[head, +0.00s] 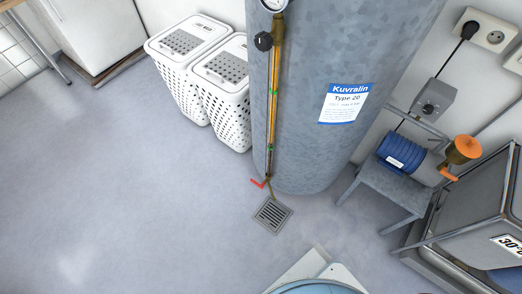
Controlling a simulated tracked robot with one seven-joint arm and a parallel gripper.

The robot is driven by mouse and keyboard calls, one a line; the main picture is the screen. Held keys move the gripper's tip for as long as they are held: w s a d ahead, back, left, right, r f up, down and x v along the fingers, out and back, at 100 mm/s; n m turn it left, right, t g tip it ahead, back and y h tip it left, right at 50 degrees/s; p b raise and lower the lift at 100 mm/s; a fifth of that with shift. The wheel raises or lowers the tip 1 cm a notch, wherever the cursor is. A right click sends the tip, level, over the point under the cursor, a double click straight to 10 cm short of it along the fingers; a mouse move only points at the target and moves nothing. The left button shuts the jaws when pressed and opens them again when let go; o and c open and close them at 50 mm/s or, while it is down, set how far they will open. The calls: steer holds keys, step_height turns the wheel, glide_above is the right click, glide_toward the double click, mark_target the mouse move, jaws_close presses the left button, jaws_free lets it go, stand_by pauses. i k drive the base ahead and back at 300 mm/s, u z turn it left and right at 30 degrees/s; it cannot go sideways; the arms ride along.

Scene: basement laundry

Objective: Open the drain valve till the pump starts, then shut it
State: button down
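The drain valve with its red lever (258,183) sits low at the foot of the grey tank (310,60), just above a floor drain grate (272,215). The lever sticks out to the left; I cannot tell how far the valve is open. A brass-coloured sight tube (274,100) with green marks runs up the tank; its liquid level is not clear. The pump (400,152), with a blue motor and an orange-topped end, stands on a grey stand at right. I cannot tell whether it runs. My gripper is not in view.
A gauge (273,4) and black knob (263,41) are high on the tank. A grey control box (433,100) is above the pump. White baskets (222,80) stand left of the tank. A metal-framed unit (480,215) is at right. The left floor is clear.

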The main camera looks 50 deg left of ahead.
mark_target(261, 186)
steer(key=z, duration=0.85)
steer(key=i, duration=0.1)
steer(key=u, duration=3.15)
steer(key=k, duration=0.85)
steer(key=u, duration=0.15)
steer(key=i, duration=0.85)
steer(key=z, duration=0.1)
